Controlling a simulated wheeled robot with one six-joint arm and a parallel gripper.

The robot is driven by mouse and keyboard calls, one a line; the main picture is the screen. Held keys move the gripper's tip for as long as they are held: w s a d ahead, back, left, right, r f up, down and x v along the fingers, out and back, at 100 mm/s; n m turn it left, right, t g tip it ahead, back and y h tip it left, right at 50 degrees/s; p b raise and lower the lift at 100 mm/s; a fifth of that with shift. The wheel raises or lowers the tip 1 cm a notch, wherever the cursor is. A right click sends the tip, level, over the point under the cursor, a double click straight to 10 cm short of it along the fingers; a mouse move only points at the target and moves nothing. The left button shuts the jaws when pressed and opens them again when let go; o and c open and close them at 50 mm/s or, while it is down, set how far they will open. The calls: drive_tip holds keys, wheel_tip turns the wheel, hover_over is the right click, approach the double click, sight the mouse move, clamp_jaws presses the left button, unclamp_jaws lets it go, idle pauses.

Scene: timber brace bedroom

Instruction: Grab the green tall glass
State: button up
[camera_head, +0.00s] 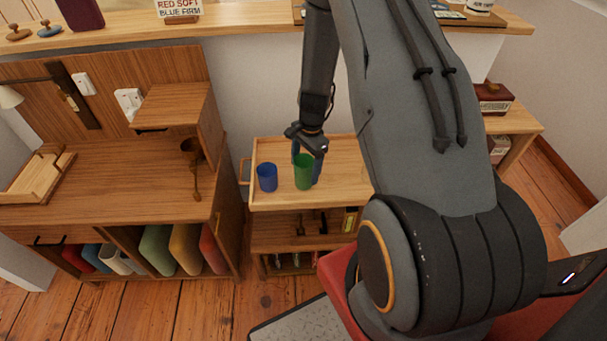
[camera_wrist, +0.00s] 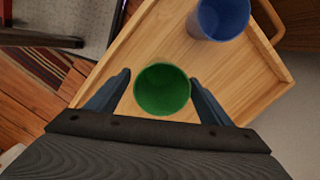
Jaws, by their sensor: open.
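The green tall glass (camera_head: 303,172) stands upright on the wooden top of a small trolley (camera_head: 340,186). In the wrist view the green glass (camera_wrist: 162,90) shows from above, empty, between the two fingers of my gripper (camera_wrist: 160,92). The fingers are open, one on each side of the glass, with a gap visible on both sides. In the head view my gripper (camera_head: 307,160) is at the glass, one finger partly behind it. A shorter blue cup (camera_head: 267,177) stands to the left of the green glass; the blue cup also shows in the wrist view (camera_wrist: 220,18).
The trolley top has a raised rim and a handle (camera_head: 244,170) on its left. A wooden desk (camera_head: 110,180) with a raised shelf stands to the left. Bare tray surface lies right of the green glass. A long ledge (camera_head: 250,22) runs behind.

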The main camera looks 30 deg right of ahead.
drive_tip(key=shift+a+f+p, duration=0.2)
drive_tip(key=shift+f+p, duration=0.1)
drive_tip(key=shift+f, duration=0.7)
drive_tip(key=shift+a+f+p, duration=0.2)
drive_tip(key=shift+f+p, duration=0.05)
drive_tip(key=shift+f, duration=0.7)
drive_tip(key=shift+c, duration=0.5)
drive_tip(key=c, duration=1.1)
drive_tip(key=shift+c, duration=0.4)
drive_tip(key=shift+r, duration=0.1)
